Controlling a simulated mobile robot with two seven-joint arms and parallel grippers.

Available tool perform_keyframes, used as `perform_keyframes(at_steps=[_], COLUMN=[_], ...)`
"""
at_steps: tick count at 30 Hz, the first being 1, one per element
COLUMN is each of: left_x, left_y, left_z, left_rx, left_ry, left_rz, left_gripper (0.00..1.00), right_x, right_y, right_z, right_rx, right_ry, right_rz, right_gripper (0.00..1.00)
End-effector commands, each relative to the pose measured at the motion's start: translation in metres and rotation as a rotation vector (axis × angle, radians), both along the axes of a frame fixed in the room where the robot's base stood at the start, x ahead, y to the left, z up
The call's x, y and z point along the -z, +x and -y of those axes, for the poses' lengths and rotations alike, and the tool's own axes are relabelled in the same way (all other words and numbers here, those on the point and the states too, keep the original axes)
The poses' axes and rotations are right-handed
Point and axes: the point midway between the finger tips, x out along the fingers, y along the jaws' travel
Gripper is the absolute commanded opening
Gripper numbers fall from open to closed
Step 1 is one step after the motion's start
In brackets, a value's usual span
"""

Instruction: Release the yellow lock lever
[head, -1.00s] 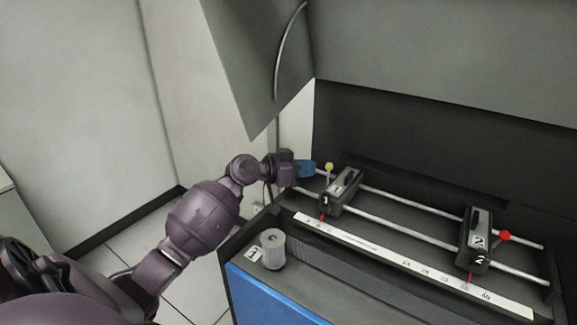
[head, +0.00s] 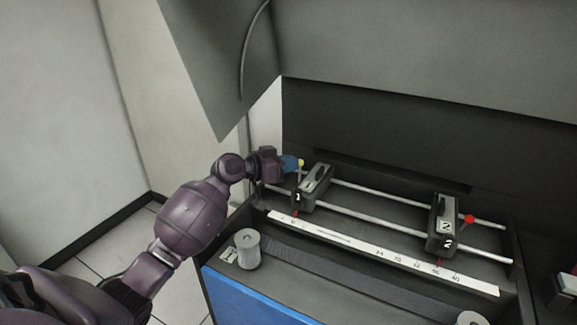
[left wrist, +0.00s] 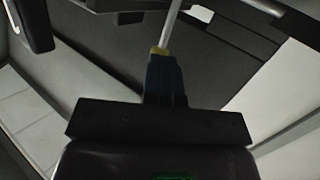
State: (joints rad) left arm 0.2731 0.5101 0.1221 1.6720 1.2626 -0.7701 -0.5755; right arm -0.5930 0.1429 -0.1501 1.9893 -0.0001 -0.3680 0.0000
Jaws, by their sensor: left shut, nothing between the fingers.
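The yellow lock lever's knob (head: 301,162) stands at the far left of the rails, beside block 1 (head: 314,187). In the head view my left gripper (head: 296,163) has its blue fingers right at the knob, partly covering it. In the left wrist view the blue fingers (left wrist: 164,72) are shut together, and a bit of yellow (left wrist: 158,50) shows at their tips, below a pale rod. The fingers hold nothing; I cannot tell whether they touch the knob. My right gripper is not in view.
Block 2 (head: 442,226) with a red knob (head: 469,219) sits on the same two rails (head: 370,190) to the right. A white scale strip (head: 345,240) runs in front. A grey cylinder (head: 247,248) stands at the front left. A slanted grey panel (head: 215,70) hangs above my arm.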

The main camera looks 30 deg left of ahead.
Motion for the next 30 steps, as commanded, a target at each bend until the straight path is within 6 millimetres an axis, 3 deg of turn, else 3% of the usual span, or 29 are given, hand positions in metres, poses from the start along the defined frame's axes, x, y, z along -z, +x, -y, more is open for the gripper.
perform_keyframes(at_steps=[15,30], left_x=[-0.001,-0.014], left_y=[-0.001,-0.070], left_z=[-0.003,-0.043], left_rx=[0.000,0.000], left_ry=[-0.001,0.002], left_rz=[0.000,-0.003], left_gripper=[0.00,0.00], right_x=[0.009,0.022], right_y=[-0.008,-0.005], right_z=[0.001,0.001], right_rx=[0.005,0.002], right_ry=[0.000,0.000], right_rz=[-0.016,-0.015], right_gripper=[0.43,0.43])
